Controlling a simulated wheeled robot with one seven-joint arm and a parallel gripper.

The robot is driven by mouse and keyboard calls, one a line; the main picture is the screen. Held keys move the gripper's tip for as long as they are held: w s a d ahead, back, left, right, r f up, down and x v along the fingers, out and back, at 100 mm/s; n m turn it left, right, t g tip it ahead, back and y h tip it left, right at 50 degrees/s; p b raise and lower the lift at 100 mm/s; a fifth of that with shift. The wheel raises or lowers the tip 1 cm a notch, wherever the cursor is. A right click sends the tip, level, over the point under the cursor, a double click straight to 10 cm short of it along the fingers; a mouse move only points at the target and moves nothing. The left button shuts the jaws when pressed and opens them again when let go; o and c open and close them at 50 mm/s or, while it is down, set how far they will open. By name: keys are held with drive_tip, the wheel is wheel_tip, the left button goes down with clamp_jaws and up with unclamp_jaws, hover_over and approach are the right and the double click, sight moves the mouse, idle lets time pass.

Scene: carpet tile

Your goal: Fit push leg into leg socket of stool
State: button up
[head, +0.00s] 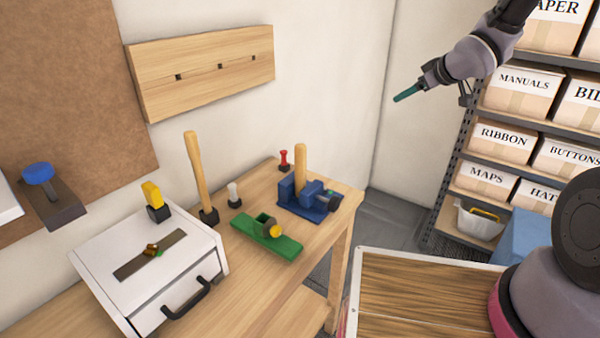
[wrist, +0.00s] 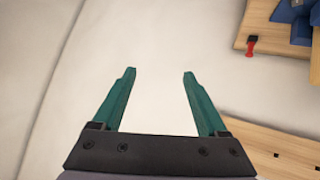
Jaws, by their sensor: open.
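My gripper (head: 408,94) is high at the upper right of the head view, in front of the white wall and well away from the bench. In the wrist view its two green fingers (wrist: 160,75) are apart with nothing between them. Two upright wooden rods could be the leg: a tall one (head: 196,165) in a black holder, and a shorter one (head: 301,160) at the blue vise (head: 305,205). I cannot tell which is the leg. No stool or leg socket can be clearly made out.
The wooden bench (head: 330,222) also bears a red peg (head: 284,160), a green base (head: 262,240) and a white drawer box (head: 100,260). A board with dark holes (head: 200,70) hangs on the wall. Labelled boxes fill the shelf (head: 452,160) at right. Air around my gripper is free.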

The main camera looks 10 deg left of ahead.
drive_tip(key=s+a+f+n+g+y, duration=0.2)
drive_tip(key=a+f+n+y, duration=0.2)
drive_tip(key=a+f, duration=0.45)
drive_tip(key=n+g+y, duration=0.5)
drive_tip(key=g+y, duration=0.3)
approach(300, 171)
wheel_tip(300, 171, up, 3)
drive_tip(key=w+a, duration=0.2)
drive_tip(key=a, duration=0.3)
drive_tip(key=s+a, duration=0.1)
drive_tip(key=a, duration=0.1)
drive_tip(key=shift+r, duration=0.3)
drive_tip(key=shift+s+a+f, duration=0.1)
drive_tip(key=shift+a, duration=1.45)
drive_tip(key=shift+s+a+f, duration=0.1)
drive_tip(key=shift+a, duration=1.45)
drive_tip(key=shift+c, duration=0.3)
drive_tip(key=shift+r, duration=0.1)
clamp_jaws()
